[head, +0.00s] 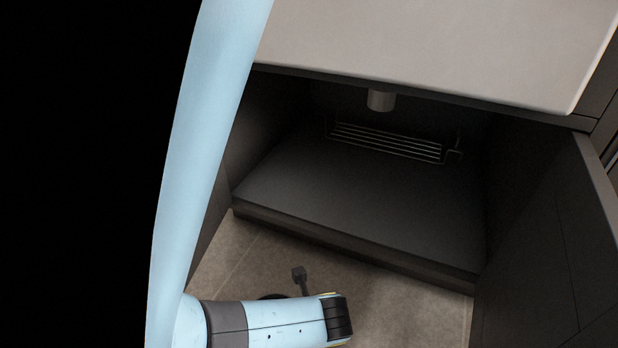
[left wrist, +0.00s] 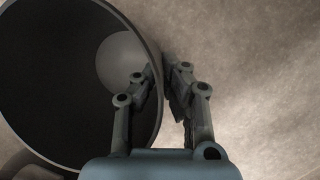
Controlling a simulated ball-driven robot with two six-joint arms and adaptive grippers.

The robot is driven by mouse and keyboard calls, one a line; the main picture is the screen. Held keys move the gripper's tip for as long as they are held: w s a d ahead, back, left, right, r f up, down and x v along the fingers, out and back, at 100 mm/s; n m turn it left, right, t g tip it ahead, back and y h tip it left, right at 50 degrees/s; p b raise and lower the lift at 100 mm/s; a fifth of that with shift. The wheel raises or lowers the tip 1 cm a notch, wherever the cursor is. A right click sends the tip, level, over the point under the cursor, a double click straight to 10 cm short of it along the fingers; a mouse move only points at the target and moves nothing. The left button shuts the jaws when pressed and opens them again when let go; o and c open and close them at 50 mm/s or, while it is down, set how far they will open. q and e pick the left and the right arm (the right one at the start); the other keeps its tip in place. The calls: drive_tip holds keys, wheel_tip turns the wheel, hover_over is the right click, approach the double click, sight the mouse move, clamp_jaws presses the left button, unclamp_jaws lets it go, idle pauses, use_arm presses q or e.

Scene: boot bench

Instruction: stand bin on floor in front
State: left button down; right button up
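The bin (left wrist: 60,75) is a dark round container with a thin grey rim, seen from above at the left of the left wrist view. A pale round patch shows inside it. My left gripper (left wrist: 162,75) has one finger inside the rim and one outside, closed on the bin wall. In the head view my left gripper (head: 300,275) is mostly hidden behind my arm, with one dark finger part showing. Only a sliver of a dark curved edge, likely the bin, shows beside it. I cannot tell whether the bin's base touches the floor. My right gripper is not in view.
An open dark cabinet (head: 360,205) stands ahead under a pale top (head: 430,45). It holds a wire rack (head: 385,141) and a grey cylinder (head: 381,100) under the top. Its open door (head: 560,240) is at the right. Tiled floor (head: 400,305) lies in front.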

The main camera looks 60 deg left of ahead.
use_arm(q)
drive_tip(key=shift+f, duration=0.1)
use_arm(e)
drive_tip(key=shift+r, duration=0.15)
use_arm(q)
drive_tip(key=c, duration=1.9)
unclamp_jaws()
drive_tip(key=shift+c, duration=0.2)
drive_tip(key=o, duration=0.5)
drive_tip(key=shift+c, duration=0.2)
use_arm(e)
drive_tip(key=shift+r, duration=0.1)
